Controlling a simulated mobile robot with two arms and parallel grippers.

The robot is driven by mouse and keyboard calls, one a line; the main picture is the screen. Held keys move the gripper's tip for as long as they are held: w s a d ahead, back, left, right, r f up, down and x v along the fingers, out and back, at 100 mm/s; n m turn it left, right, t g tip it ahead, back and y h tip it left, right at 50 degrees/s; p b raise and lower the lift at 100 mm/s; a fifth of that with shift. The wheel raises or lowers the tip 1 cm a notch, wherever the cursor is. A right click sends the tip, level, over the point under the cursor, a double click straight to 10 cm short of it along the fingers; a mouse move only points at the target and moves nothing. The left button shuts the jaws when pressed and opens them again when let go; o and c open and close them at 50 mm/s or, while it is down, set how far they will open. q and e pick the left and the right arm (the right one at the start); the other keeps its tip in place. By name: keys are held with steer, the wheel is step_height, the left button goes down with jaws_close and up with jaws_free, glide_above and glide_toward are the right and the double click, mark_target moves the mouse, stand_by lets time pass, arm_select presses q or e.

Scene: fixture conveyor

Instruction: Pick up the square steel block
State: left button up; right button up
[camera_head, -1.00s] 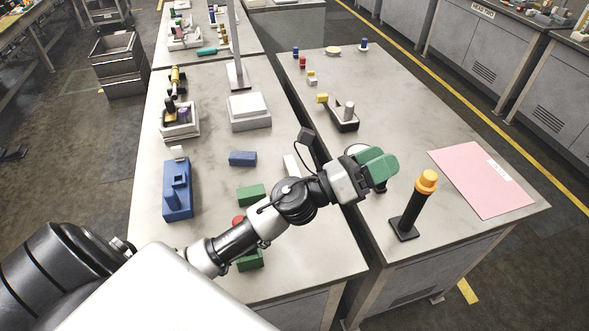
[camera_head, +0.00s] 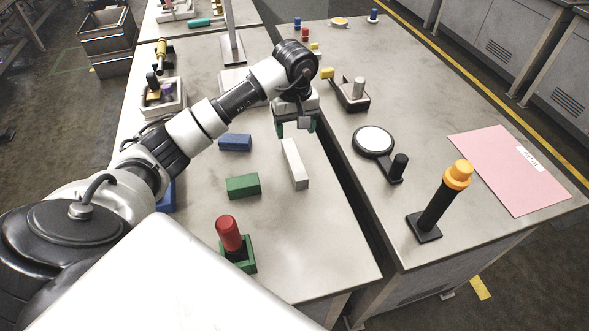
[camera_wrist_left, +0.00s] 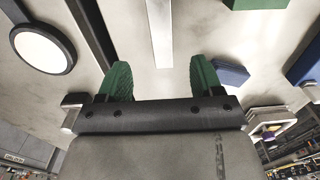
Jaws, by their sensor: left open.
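The square steel block is most likely the long pale grey block (camera_head: 294,164) lying on the left table near its right edge. In the left wrist view this block (camera_wrist_left: 159,32) lies ahead of the fingers, in line with the gap between them. My left gripper (camera_head: 296,127) points down just beyond the block's far end in the head view. Its green fingers (camera_wrist_left: 160,77) are apart with nothing between them. I cannot tell its exact height above the table. My right gripper is in neither view.
A blue block (camera_head: 236,142), a green block (camera_head: 243,187) and a red-topped part in a green holder (camera_head: 229,233) lie left of the pale block. A dark gap (camera_head: 352,195) separates the tables. A round magnifier-like disc (camera_head: 374,141) and an orange-topped post (camera_head: 440,203) stand right.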

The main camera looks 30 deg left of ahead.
mark_target(294, 158)
arm_select(q)
steer(key=shift+s+d+f, duration=0.1)
steer(key=shift+f, duration=0.35)
step_height(294, 158, down, 4)
steer(key=shift+r+p, duration=0.1)
steer(key=shift+p, duration=0.4)
steer(key=shift+f, duration=0.65)
steer(key=shift+f+p, duration=0.35)
step_height(294, 158, down, 4)
steer(key=shift+r+p, duration=0.2)
steer(key=shift+p, duration=0.4)
steer(key=shift+f, duration=0.45)
steer(key=shift+c, duration=0.2)
steer(key=shift+r, duration=0.1)
jaws_close()
